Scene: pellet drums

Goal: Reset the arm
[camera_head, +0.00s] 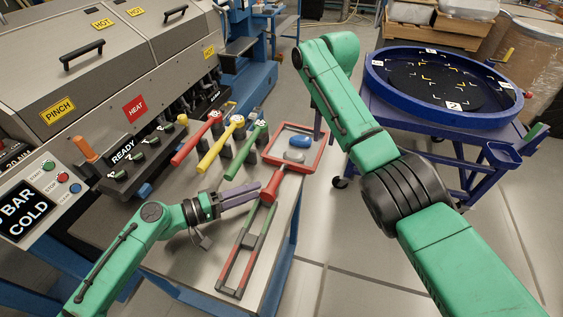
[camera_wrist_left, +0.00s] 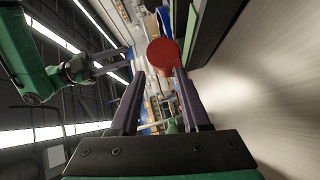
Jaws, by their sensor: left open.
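My left gripper (camera_head: 240,193) is open, above the grey bench beside a red cylindrical part (camera_head: 271,186) at the head of a long tool or rack. In the left wrist view, the same red round end (camera_wrist_left: 163,53) shows beyond the gap between my left fingers (camera_wrist_left: 158,95); the fingers are not closed on it. My right arm rises at the right and bends at the top. Its gripper is mostly hidden in the head view, but in the left wrist view my right gripper (camera_wrist_left: 115,60) has its two fingers apart and empty.
Red, yellow (camera_head: 220,145) and green handled tools stand on the bench beside a red-rimmed tray (camera_head: 317,165) holding a blue and a grey piece. The grey heated machine (camera_head: 110,60) is at the left. A blue round table (camera_head: 375,82) stands at the right, with open floor before it.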

